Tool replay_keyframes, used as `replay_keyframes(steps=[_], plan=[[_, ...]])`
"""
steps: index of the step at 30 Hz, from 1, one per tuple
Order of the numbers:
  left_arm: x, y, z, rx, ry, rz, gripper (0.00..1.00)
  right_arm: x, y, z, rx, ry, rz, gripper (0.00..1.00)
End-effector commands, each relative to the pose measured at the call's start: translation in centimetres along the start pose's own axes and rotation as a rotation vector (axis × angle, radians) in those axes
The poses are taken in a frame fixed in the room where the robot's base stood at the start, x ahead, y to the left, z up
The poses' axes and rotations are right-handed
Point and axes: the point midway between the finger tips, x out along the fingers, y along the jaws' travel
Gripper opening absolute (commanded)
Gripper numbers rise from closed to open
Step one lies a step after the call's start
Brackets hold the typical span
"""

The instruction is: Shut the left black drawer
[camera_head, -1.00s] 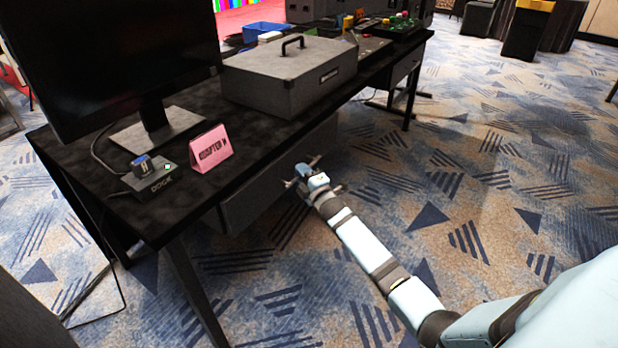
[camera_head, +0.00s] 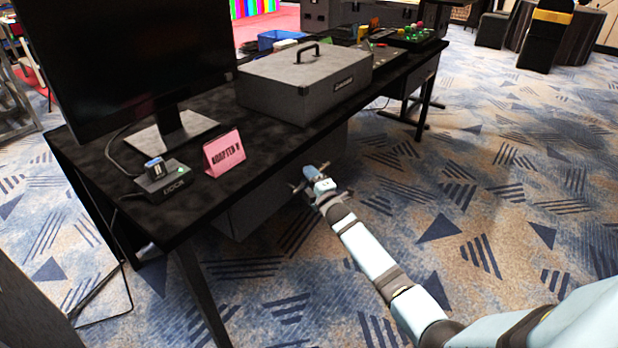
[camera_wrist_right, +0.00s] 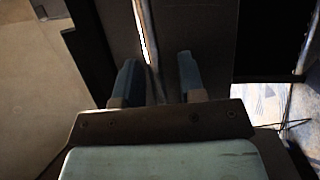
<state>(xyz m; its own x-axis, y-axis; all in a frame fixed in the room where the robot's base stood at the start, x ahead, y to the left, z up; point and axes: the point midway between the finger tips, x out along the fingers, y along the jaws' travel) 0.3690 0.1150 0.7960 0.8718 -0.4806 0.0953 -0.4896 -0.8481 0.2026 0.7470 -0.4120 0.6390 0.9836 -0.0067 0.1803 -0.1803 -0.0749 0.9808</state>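The left black drawer (camera_head: 268,198) hangs under the near part of the black desk; its dark front faces the floor on the right. I cannot tell how far it stands out. My right gripper (camera_head: 303,186) is close to the far half of the drawer front. In the right wrist view its two fingers (camera_wrist_right: 158,82) are apart, pointing at a dark panel with a bright narrow vertical strip (camera_wrist_right: 146,35). I see nothing clearly held between them, and contact is not certain. My left gripper is not in view.
The desk top (camera_head: 225,205) carries a monitor (camera_head: 125,60), a pink sign (camera_head: 224,153), a small dock (camera_head: 162,178) and a grey case (camera_head: 305,85). A second drawer (camera_head: 418,78) is at the desk's far end. Patterned carpet (camera_head: 480,210) lies open on the right.

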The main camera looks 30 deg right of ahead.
Motion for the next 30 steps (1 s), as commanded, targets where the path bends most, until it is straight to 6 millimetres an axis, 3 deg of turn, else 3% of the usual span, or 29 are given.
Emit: replay_keyframes(steps=[7,11,21,30], plan=[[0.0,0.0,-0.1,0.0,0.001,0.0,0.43,-0.1,0.0,0.0,0.0,0.0,0.0,0.37],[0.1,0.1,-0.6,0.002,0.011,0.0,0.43,-1.1,0.1,0.0,0.001,0.0,-0.001,0.37],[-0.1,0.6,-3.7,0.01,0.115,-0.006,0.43,-8.5,0.2,-0.1,0.0,-0.001,-0.003,0.37],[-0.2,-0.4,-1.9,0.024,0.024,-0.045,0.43,-13.1,0.1,-0.1,0.001,0.0,0.0,0.37]])
